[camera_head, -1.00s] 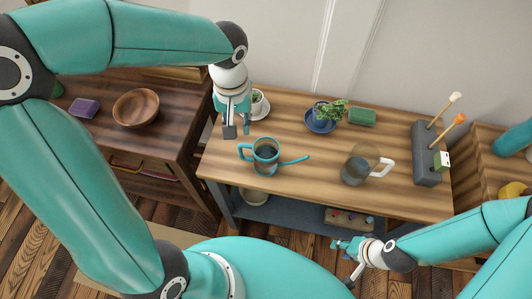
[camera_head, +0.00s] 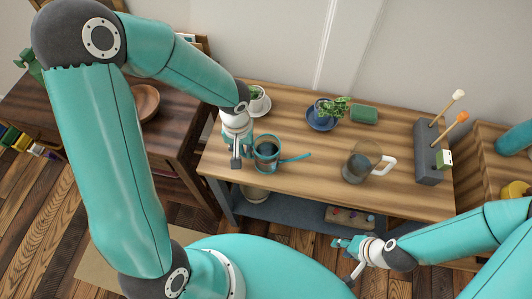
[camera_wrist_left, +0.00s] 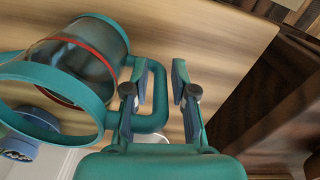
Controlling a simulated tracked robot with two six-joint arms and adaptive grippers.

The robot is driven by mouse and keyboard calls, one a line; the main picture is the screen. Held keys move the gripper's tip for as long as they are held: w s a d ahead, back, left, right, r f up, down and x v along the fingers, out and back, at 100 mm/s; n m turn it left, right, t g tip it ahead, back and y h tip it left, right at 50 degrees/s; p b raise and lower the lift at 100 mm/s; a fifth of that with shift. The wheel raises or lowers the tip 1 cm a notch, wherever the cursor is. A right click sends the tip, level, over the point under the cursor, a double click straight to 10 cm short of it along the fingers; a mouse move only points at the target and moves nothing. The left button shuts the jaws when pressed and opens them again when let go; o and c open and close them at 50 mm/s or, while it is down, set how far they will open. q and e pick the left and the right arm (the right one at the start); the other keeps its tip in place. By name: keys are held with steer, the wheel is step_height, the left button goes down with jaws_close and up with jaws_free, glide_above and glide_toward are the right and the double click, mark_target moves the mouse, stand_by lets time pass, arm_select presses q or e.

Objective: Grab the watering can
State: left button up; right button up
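The teal watering can (camera_head: 267,155) stands upright on the wooden workbench (camera_head: 310,180), its spout pointing right and its handle on the left. My left gripper (camera_head: 243,153) is at the can's left side and covers much of the handle in the head view. In the left wrist view, the can (camera_wrist_left: 85,65) has a see-through body with a red band. There the left gripper (camera_wrist_left: 158,85) is open, with the outer bar of the handle (camera_wrist_left: 156,100) between its fingers. My right gripper (camera_head: 346,262) is open and empty in front of the bench.
A glass jug with a white handle (camera_head: 362,162) stands right of the can. Potted plants (camera_head: 322,117) and a green block (camera_head: 363,114) are at the back. A grey tool holder (camera_head: 428,150) stands at the right end. A wooden bowl (camera_head: 145,102) is on the left cabinet.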

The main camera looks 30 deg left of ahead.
arm_select(q)
steer(key=shift+f, duration=0.1)
steer(key=shift+c, duration=0.2)
jaws_close()
steer(key=shift+r, duration=0.2)
